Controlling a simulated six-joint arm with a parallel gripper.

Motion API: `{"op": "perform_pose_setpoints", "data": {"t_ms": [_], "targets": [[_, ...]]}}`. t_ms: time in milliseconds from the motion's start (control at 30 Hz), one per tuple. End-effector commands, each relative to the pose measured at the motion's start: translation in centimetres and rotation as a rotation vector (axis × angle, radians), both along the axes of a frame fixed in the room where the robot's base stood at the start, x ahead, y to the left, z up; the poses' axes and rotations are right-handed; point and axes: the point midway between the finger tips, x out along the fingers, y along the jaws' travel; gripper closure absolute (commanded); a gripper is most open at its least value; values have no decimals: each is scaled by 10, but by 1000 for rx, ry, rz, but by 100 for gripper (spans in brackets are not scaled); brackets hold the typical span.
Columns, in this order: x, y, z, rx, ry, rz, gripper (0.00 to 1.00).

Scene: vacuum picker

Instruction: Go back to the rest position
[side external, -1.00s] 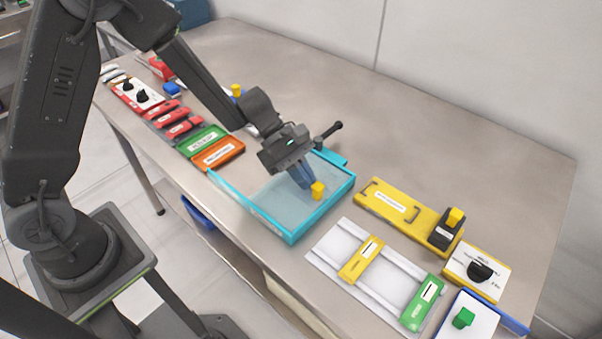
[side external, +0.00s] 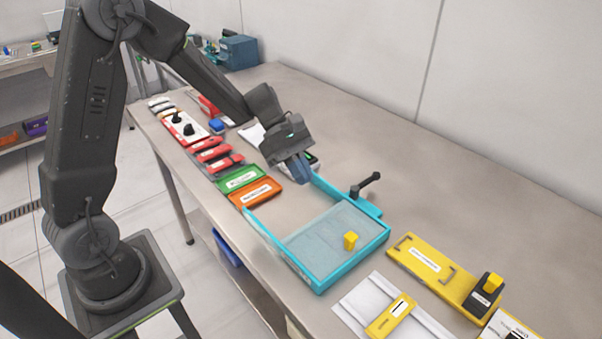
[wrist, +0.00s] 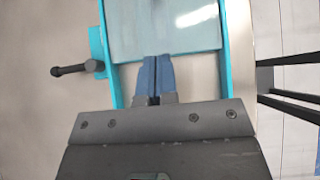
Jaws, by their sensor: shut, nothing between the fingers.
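My gripper (side external: 301,170) is in the side external view, raised above the far end of the teal-framed tray (side external: 319,285). Its blue fingers are together and hold nothing. In the wrist view the fingertips (wrist: 156,62) are side by side, pointing at the edge of the tray's pale panel (wrist: 165,25). A small yellow block (side external: 350,241) is on the tray's panel, apart from the gripper. A dark lever handle (side external: 366,184) sticks out at the tray's far side; it also shows in the wrist view (wrist: 68,70).
A green plate (side external: 240,179) and an orange plate (side external: 256,193) lie left of the tray, with several red pieces beyond. A yellow holder (side external: 428,262) and a white rail plate with a yellow slider (side external: 390,315) are at the right.

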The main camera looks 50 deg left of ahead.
Motion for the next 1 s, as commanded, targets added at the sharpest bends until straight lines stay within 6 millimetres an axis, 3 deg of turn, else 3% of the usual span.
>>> {"op": "perform_pose_setpoints", "data": {"t_ms": [167,500,800,1000], "targets": [[-17,-5,25,78,-112,-120,100],[-105,-13,91,477,-593,-692,100],[-169,3,119,861,-921,-1156,100],[-186,12,124,1001,-1003,-1304,100]]}}
